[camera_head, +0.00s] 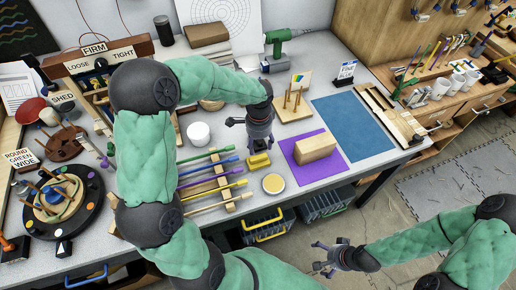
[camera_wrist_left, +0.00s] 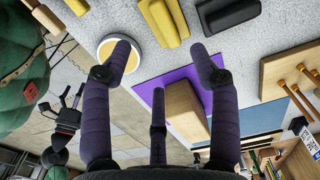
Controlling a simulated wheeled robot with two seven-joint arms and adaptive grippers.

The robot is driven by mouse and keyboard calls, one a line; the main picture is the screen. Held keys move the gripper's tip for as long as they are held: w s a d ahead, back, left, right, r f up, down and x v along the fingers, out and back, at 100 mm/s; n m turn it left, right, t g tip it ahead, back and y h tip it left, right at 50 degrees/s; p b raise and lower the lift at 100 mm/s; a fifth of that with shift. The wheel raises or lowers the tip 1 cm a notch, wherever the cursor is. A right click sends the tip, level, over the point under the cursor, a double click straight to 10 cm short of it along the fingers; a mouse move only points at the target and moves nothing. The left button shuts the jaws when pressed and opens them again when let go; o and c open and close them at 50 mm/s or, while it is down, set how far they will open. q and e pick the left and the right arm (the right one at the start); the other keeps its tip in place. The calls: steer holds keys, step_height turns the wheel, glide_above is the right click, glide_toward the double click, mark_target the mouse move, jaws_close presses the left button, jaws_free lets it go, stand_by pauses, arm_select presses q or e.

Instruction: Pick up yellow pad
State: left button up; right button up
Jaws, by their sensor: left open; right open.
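The yellow pad (camera_head: 259,161) is a small yellow block lying on the grey table, near the middle front, left of the purple mat. It also shows at the top of the left wrist view (camera_wrist_left: 164,20), beyond my fingertips. My left gripper (camera_head: 255,140) is open and empty just behind and above the pad in the head view. In the left wrist view its fingers (camera_wrist_left: 164,58) are spread, with the pad apart from them. My right gripper (camera_head: 323,260) is open and empty, low in front of the table.
A dark pad (camera_wrist_left: 227,13) lies beside the yellow one. A round yellow-filled dish (camera_head: 273,184) stands in front of it. A wooden block (camera_head: 315,147) sits on the purple mat (camera_head: 335,168). Coloured sticks (camera_head: 212,182) lie on a rack to the left.

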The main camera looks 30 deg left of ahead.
mark_target(259, 158)
arm_select(q)
steer(key=shift+w+a+f, duration=0.15)
steer(key=shift+a+f, duration=0.05)
steer(key=shift+f, duration=0.2)
step_height(259, 158, down, 5)
steer(key=shift+d+f+b, duration=0.1)
steer(key=shift+b, duration=0.75)
step_height(259, 158, down, 5)
steer(key=shift+r+b, duration=0.15)
steer(key=shift+b, duration=0.7)
jaws_close()
